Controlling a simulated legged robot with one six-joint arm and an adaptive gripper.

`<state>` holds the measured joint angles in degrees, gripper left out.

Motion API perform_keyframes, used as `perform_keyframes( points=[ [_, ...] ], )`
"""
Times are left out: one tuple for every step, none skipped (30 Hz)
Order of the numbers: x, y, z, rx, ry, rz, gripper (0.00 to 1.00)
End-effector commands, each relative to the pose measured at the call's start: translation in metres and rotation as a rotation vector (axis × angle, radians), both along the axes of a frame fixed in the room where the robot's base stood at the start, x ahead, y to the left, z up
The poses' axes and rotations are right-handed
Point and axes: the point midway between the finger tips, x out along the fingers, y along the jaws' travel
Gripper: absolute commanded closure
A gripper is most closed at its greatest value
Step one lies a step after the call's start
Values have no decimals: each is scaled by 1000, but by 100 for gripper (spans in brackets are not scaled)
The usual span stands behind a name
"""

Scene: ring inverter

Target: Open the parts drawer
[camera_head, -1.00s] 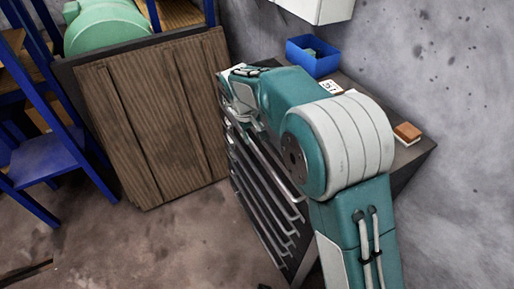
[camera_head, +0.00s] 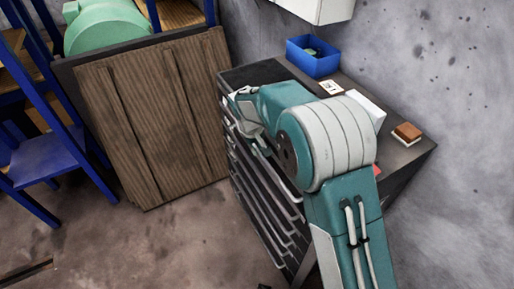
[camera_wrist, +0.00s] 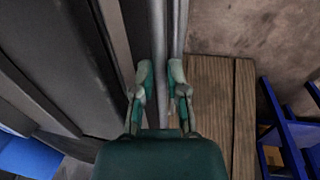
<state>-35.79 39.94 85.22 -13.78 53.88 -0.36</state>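The dark drawer cabinet (camera_head: 405,160) stands against the wall, with several drawers (camera_head: 262,210) stacked down its front. Each has a long pale bar handle, and the drawers I can see look closed. Which one is the parts drawer I cannot tell.
On the cabinet top are a blue bin (camera_head: 312,58), a white box (camera_head: 365,108), a small card (camera_head: 331,87) and a brown-and-white block (camera_head: 407,133). A wooden panel (camera_head: 150,120) stands left of the cabinet, near blue shelving (camera_head: 45,160). The floor before the drawers is clear.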

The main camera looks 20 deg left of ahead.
Motion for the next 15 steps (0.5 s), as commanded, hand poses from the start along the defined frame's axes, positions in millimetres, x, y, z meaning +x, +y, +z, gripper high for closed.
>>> perform_keyframes(
  points=[
    [0, 0, -1, -1, 1, 0, 100],
    [0, 0, -1, -1, 1, 0, 100],
    [0, 0, -1, -1, 1, 0, 100],
    [-1, 1, -1, -1, 1, 1, 100],
    [-1, 1, -1, -1, 1, 1, 100],
    [-2, 2, -1, -1, 1, 1, 100],
    [-3, 3, -1, -1, 1, 1, 100],
    [-5, 5, -1, 0, 2, 1, 100],
    [-7, 8, -1, 0, 2, 2, 100],
    [-10, 10, -1, -1, 3, 3, 100],
    [-12, 13, -1, -1, 3, 4, 100],
    [-17, 17, -2, -1, 3, 4, 100],
    [-20, 21, -2, -1, 3, 4, 100],
    [-24, 25, -2, -1, 3, 5, 100],
    [-30, 31, -2, -2, 4, 5, 100]
  ],
)
